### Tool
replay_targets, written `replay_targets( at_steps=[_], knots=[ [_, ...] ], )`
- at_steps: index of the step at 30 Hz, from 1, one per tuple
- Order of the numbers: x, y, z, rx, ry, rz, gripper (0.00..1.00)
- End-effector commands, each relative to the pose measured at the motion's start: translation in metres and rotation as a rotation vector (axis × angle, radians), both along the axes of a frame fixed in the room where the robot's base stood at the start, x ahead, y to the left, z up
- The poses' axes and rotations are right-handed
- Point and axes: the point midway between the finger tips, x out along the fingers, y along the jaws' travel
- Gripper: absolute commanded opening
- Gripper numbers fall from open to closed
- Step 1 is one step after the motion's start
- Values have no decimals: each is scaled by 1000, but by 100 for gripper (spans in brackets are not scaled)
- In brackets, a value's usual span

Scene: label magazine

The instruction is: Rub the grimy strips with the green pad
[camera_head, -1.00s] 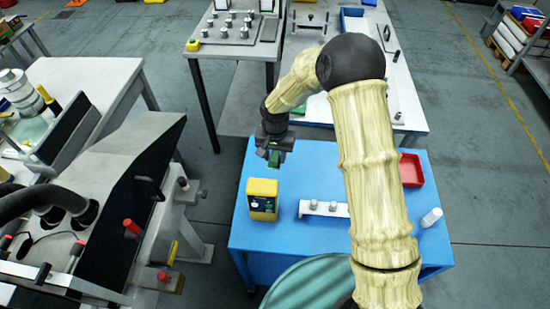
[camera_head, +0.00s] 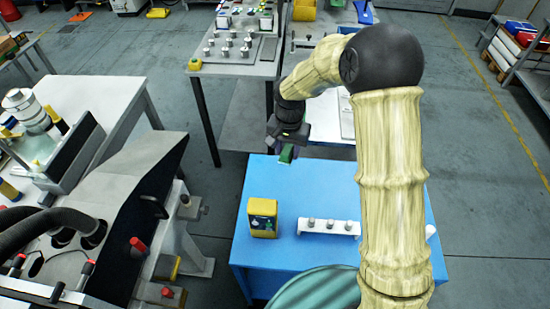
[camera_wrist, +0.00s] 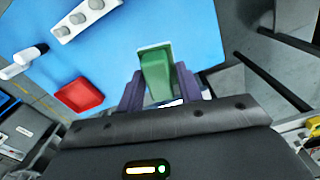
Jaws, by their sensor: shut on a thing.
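My gripper (camera_head: 287,150) is shut on the green pad (camera_head: 286,154) and holds it above the far left part of the blue table (camera_head: 300,259). In the wrist view the green pad (camera_wrist: 156,75) sits between the two purple-grey fingers of my gripper (camera_wrist: 157,90). Its far edge looks pale. I cannot make out grimy strips in either view.
A yellow box (camera_head: 263,218) and a white rack (camera_head: 329,228) with several grey knobs stand on the blue table. A red tray (camera_wrist: 79,96) and a white bottle (camera_wrist: 30,54) show in the wrist view. A grey workbench (camera_head: 235,64) stands behind.

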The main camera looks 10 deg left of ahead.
Motion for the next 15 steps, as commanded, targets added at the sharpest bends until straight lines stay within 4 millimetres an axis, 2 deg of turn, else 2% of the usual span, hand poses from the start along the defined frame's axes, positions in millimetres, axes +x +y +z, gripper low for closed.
replay_targets(
  at_steps=[1,12,15],
  knots=[
    [-1,-6,37,1,-6,-25,17],
    [-28,-46,207,3,-6,-213,17],
    [-39,-55,245,3,-4,-258,17]
  ],
)
